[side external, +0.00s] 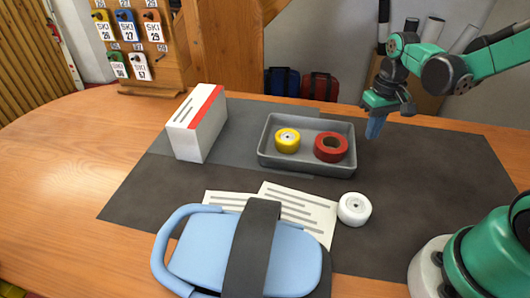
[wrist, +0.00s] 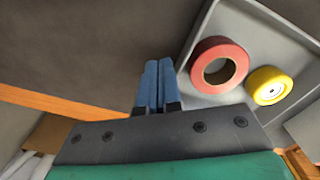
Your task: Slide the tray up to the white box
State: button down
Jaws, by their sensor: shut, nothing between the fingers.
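The grey tray (side external: 268,158) lies on the dark mat in the side external view, holding a yellow roll (side external: 287,140) and a red roll (side external: 331,147). The white box (side external: 201,130) with a red stripe stands to the tray's left, with a gap of mat between them. My gripper (side external: 375,126) is shut and empty, its blue fingers just beyond the tray's right end. In the wrist view the shut fingers (wrist: 157,84) are beside the tray wall (wrist: 193,40), with the red roll (wrist: 219,64) and yellow roll (wrist: 269,86) inside. I cannot tell whether the fingers touch the wall.
In front of the tray lie printed sheets (side external: 310,211), a white roll (side external: 354,209) and a light blue case with a dark strap (side external: 200,250). A wooden rack with tags (side external: 140,45) stands behind. The mat (side external: 235,159) between tray and box is clear.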

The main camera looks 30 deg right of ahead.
aim_at(322, 141)
jog(key=shift+f, duration=2.7)
jog(key=shift+a, duration=0.1)
jog(key=shift+w+a, duration=3.8)
jog(key=shift+s+d, duration=0.45)
jog(key=shift+r, duration=4)
